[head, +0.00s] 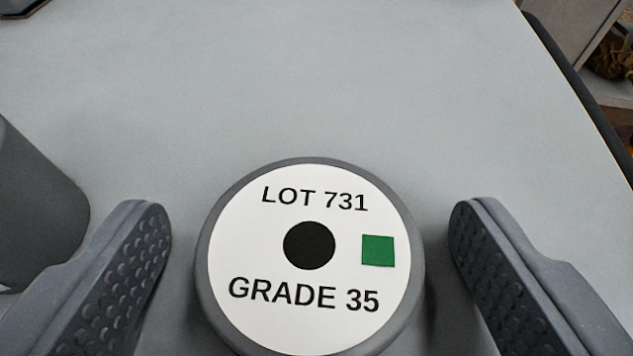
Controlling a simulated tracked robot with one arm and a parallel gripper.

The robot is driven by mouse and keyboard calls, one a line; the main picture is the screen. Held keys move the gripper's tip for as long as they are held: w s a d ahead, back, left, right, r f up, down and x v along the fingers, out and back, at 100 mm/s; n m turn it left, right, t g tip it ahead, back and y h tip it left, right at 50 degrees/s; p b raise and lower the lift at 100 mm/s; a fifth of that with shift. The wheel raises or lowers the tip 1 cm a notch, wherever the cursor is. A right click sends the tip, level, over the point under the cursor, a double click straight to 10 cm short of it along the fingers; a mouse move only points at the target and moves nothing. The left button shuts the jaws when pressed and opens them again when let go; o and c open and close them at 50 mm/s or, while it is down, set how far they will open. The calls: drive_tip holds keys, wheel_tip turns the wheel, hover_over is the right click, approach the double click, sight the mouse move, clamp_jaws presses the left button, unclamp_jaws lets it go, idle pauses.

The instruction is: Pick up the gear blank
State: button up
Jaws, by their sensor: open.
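The gear blank (232,244) is a round grey disc with a white top label, a black centre and a green square at its right. The label reads "LOT 731" and "GRADE 35". It sits on the grey table at the lower middle of the head view, its near edge cut off by the frame. My gripper (310,232) is open, with one textured finger to the left of the blank and one to the right. A gap shows between each finger and the blank; neither appears to touch it.
A dark grey rounded object (35,205) stands at the left edge, close to my left finger. The grey table (300,80) is clear beyond the blank. Its dark edge (575,90) runs down the right side. Part of a dark object (22,8) shows at the top left.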

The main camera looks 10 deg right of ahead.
drive_tip(key=c, duration=1.3)
drive_tip(key=shift+r, duration=0.1)
drive_tip(key=shift+c, duration=0.2)
drive_tip(key=shift+r, duration=0.1)
